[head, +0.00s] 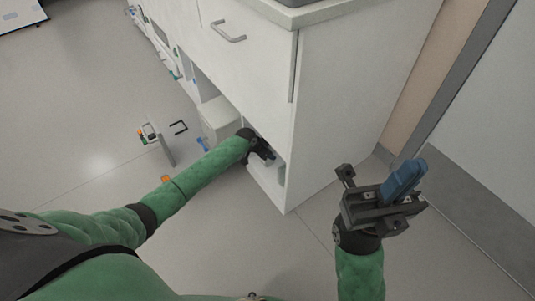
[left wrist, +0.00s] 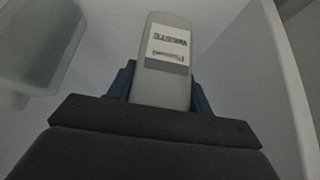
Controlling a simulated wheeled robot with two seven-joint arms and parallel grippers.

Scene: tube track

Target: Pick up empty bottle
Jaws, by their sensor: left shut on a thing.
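My left gripper (head: 264,150) reaches into the open lower compartment of the white cabinet. In the left wrist view, its blue fingers (left wrist: 160,95) stand on both sides of a pale, flat-sided bottle (left wrist: 165,85) and are shut on it. The bottle carries a white and grey label whose print appears upside down. I cannot tell from the view whether the bottle is empty; its lower part is hidden behind the gripper. My right gripper (head: 402,182) is raised at the right, away from the cabinet, its blue fingers seen from an angle that hides any gap.
The white cabinet (head: 330,120) has a drawer above the compartment, with a grey handle (head: 229,35). A second pale container (left wrist: 40,45) is at left in the wrist view. A white box (head: 218,118) and small items (head: 150,132) are left of my arm.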

